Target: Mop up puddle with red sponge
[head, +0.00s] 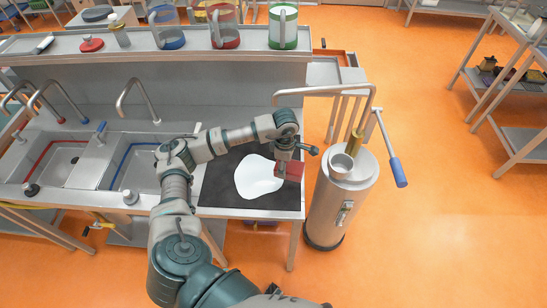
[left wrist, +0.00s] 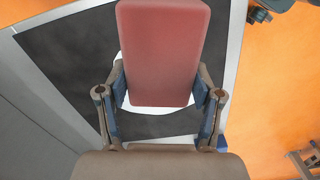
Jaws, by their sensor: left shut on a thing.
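The red sponge (head: 291,171) is a red block held in my left gripper (head: 285,160), over the right edge of the puddle. The left wrist view shows the sponge (left wrist: 163,50) between the two fingers of the left gripper (left wrist: 161,95), which is shut on it. The white puddle (head: 256,177) lies on a black mat (head: 222,187) on the counter; part of it (left wrist: 160,110) shows behind the sponge in the left wrist view. I cannot tell whether the sponge touches the puddle. My right gripper is not in view.
Two sinks with taps (head: 137,160) are left of the mat. A grey cylinder with a blue-handled lever (head: 342,200) stands close to the counter's right end. A shelf (head: 190,40) with several jugs runs behind. Orange floor is open at right.

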